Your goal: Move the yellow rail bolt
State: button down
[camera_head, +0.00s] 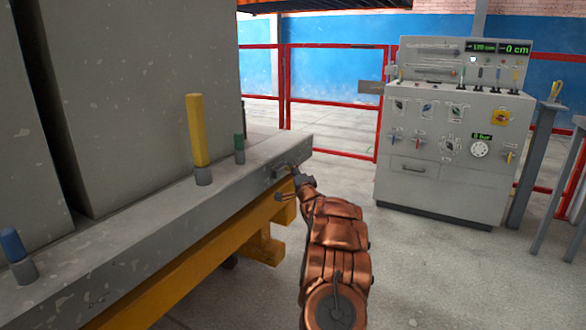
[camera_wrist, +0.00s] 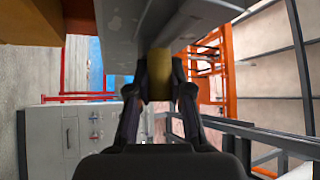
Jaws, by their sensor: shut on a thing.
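My gripper (camera_head: 290,182) is at the side of the grey rail, near its far end. In the wrist view my gripper (camera_wrist: 159,92) has its two fingers shut on a short, dull yellow bolt (camera_wrist: 159,86). The held bolt is right against the grey rail (camera_wrist: 140,30); whether it is still seated there I cannot tell. In the head view the held bolt is too small to make out. A tall yellow bolt (camera_head: 197,130) stands upright in a grey collar on the rail (camera_head: 130,230), apart from my gripper.
A short green bolt (camera_head: 239,148) and a blue bolt (camera_head: 14,245) also stand on the rail. Large grey panels (camera_head: 140,90) rise behind it. A yellow beam (camera_head: 170,280) runs below. A control cabinet (camera_head: 445,165) stands at the right. Open floor lies between.

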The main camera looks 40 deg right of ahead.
jog(key=c, duration=1)
grip_release()
jog(key=shift+d, duration=0.1)
jog(key=shift+c, duration=0.2)
jog(key=v, duration=1.2)
